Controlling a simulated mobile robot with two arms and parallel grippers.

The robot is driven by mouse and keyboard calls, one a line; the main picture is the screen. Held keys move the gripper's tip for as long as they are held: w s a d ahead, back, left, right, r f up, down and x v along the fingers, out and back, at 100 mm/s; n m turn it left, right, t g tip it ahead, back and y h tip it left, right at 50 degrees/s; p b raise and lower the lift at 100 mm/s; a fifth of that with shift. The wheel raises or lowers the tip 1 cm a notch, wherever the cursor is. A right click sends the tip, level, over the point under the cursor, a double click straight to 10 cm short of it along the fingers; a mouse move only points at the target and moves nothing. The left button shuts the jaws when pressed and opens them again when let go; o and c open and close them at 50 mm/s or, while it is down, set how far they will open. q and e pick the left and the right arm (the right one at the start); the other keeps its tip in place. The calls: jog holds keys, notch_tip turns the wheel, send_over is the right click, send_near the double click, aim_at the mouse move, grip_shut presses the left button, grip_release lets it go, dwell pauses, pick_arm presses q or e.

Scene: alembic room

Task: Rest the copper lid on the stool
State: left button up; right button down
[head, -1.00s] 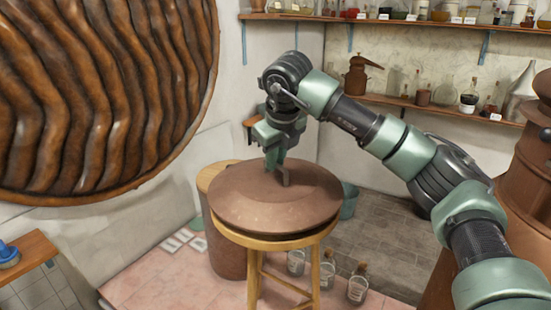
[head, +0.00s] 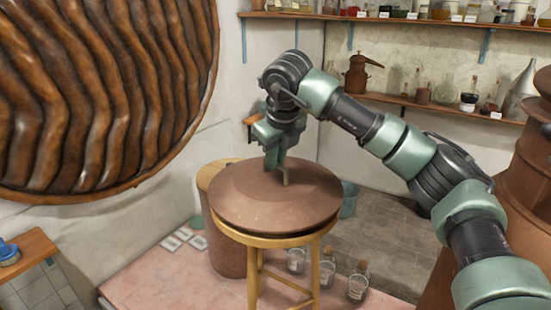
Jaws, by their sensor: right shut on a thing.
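The copper lid (head: 270,203) is a wide, shallow brown cone with a small handle on top, in the middle of the head view. It sits level over the round seat of the wooden stool (head: 257,240) and looks to be touching it. The lid covers most of the seat and overhangs its rim. My right gripper (head: 278,170) points down from above and is shut on the lid's handle. My left gripper is not in view.
A brown barrel-like container (head: 228,255) stands close behind the stool. Several glass bottles (head: 357,287) stand on the floor to its right. A large copper vessel (head: 500,215) is at the right. Shelves (head: 440,105) line the back wall.

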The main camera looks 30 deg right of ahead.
jog(key=c, duration=1.4)
grip_release()
jog(key=shift+f, duration=0.1)
